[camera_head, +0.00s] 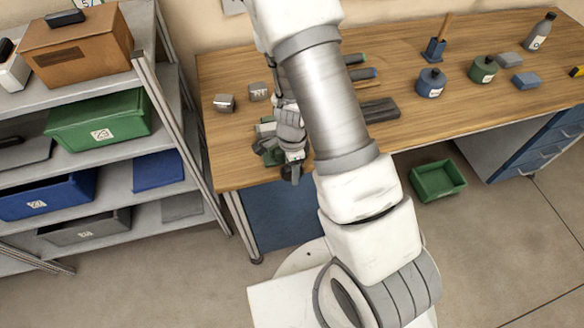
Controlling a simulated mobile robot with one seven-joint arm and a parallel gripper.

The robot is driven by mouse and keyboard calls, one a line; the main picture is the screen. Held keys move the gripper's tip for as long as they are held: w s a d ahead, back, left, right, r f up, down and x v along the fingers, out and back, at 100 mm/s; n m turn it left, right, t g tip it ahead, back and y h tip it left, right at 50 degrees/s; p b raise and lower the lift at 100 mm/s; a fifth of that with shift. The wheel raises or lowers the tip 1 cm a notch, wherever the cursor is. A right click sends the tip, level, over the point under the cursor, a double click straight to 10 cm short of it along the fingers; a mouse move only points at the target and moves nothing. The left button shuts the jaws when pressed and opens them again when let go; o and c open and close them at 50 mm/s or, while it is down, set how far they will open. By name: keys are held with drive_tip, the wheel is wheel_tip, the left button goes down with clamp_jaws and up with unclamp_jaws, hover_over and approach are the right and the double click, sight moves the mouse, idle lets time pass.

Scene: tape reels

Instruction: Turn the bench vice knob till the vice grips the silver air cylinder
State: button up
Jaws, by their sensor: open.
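The bench vice (268,150), dark with green parts, sits at the front edge of the wooden workbench, left of my arm. A small light piece (265,127) shows at its top, perhaps the silver air cylinder; it is too small to tell whether the jaws touch it. My gripper (291,158) reaches down at the vice's right front, by a dark part at the bench edge that may be the knob. The gripper is open. Its fingers look close to the knob, but contact cannot be told. My arm hides the bench just right of the vice.
Two small grey metal blocks (224,102) (258,91) stand behind the vice. A dark flat bar (379,110) and screwdriver-like tools (362,74) lie right of my arm. Bottles (431,83) stand farther right. A shelf rack (160,110) is at left, a green bin (438,181) on the floor.

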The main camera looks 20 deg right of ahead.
clamp_jaws()
drive_tip(key=shift+f+b, duration=0.1)
drive_tip(key=shift+b, duration=0.6)
drive_tip(key=y+b, duration=0.1)
drive_tip(key=b, duration=0.2)
drive_tip(key=y+b, duration=0.1)
drive_tip(key=shift+w+d+f+y, duration=0.1)
drive_tip(key=shift+d+f+y, duration=0.15)
drive_tip(key=shift+y, duration=0.05)
drive_tip(key=y+b, duration=0.2)
drive_tip(key=b, duration=0.1)
drive_tip(key=y+b, duration=0.2)
drive_tip(key=b, duration=0.1)
drive_tip(key=shift+d, duration=0.3)
drive_tip(key=y+b, duration=0.1)
drive_tip(key=y, duration=0.1)
drive_tip(key=y+b, duration=0.2)
drive_tip(key=y, duration=0.1)
drive_tip(key=shift+d+f, duration=0.15)
drive_tip(key=shift+d, duration=0.05)
drive_tip(key=y+b, duration=0.2)
drive_tip(key=y, duration=0.3)
drive_tip(key=shift+f, duration=0.15)
drive_tip(key=shift+y, duration=0.3)
unclamp_jaws()
